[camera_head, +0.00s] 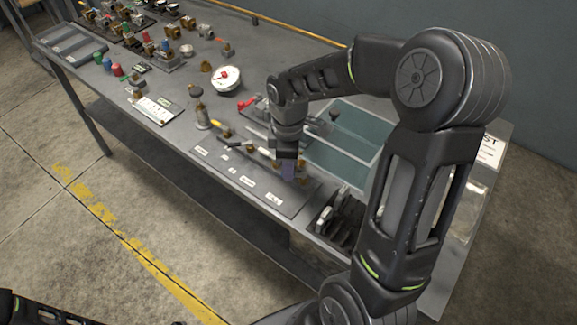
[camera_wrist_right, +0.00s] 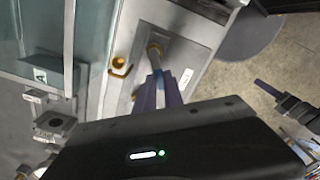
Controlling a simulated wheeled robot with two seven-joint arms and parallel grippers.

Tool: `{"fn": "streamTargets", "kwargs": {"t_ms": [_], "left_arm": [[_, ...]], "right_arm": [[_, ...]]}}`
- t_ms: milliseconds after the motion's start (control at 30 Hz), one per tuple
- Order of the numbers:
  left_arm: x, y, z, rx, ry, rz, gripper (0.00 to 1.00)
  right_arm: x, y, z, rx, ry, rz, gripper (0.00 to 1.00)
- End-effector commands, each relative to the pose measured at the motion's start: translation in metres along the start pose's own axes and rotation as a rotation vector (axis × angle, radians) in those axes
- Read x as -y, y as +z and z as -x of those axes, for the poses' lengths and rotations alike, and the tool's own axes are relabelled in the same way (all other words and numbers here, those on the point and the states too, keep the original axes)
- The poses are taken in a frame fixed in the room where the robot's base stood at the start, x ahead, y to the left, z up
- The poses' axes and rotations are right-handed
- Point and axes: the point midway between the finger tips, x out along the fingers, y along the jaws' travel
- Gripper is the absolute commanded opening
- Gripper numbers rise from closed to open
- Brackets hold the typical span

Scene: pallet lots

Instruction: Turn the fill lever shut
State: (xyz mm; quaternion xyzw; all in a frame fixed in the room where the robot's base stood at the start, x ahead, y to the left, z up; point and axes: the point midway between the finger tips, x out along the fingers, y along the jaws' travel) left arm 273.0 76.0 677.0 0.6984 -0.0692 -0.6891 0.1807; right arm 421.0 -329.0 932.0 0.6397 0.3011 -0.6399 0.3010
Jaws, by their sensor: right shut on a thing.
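A row of small valves with coloured handles stands along the grey panel (camera_head: 235,176) at the bench's front edge, with white labels before them. My right gripper (camera_head: 288,170) points down at the right end of this row. Its purple fingers are shut on a small lever, which they mostly hide.
A round gauge (camera_head: 226,79) and a red-handled lever (camera_head: 246,103) stand behind the row. A dark bin (camera_head: 342,222) is to the right. Many small parts crowd the bench's far left end.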

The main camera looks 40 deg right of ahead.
Motion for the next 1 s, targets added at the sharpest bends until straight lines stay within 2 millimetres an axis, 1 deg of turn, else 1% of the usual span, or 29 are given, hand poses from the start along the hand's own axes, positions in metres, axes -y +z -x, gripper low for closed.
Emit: {"fn": "streamTargets", "kwargs": {"t_ms": [33,100,667,867,1000], "left_arm": [[0.0000,0.0000,0.0000,0.000,0.000,0.000,0.34],[0.0000,0.0000,0.0000,0.000,0.000,0.000,0.34],[0.0002,-0.0002,-0.0008,0.000,0.000,0.000,0.34],[0.0011,-0.0006,-0.0036,-0.001,0.001,-0.001,0.34],[0.0019,-0.0010,-0.0067,-0.002,0.002,-0.002,0.34]], "right_arm": [[-0.0001,0.0000,0.0002,0.000,0.000,0.000,0.04],[-0.0001,0.0000,0.0002,0.000,0.000,0.000,0.00],[-0.0009,-0.0001,0.0001,0.000,0.001,-0.015,0.00],[-0.0037,-0.0002,-0.0004,-0.001,0.002,-0.077,0.00],[-0.0066,0.0000,-0.0008,-0.002,0.002,-0.154,0.00]]}}
